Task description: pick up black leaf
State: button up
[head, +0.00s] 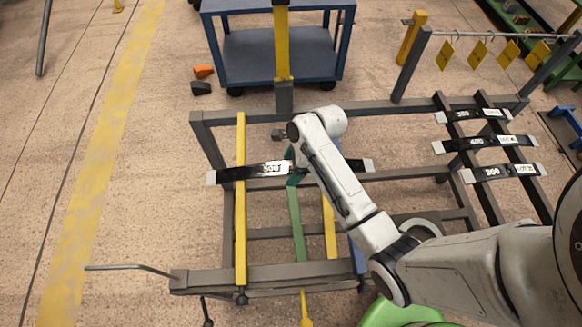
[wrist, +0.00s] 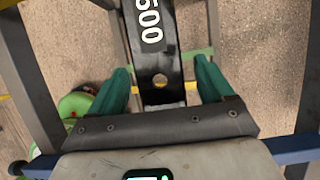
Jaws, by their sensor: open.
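My gripper (wrist: 163,88) is open, one green finger on each side of the leaf, with gaps between fingers and leaf. In the head view, my gripper (head: 293,179) is mostly hidden behind my arm, which also covers the leaf's middle. I cannot tell the exact height of the fingers relative to the leaf.
More black leaves, marked "400" (head: 476,142) and "300" (head: 492,172) among them, lie on the rack's right side. A blue cart (head: 275,56) stands behind. Yellow tags (head: 508,53) hang at the back right. Grey frame posts surround the gripper. The left floor is mostly clear.

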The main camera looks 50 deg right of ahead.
jog(key=shift+f, duration=0.25)
jog(key=shift+c, duration=0.4)
jog(key=c, duration=1)
jog(key=shift+w+r, duration=0.15)
jog(key=shift+c, duration=0.4)
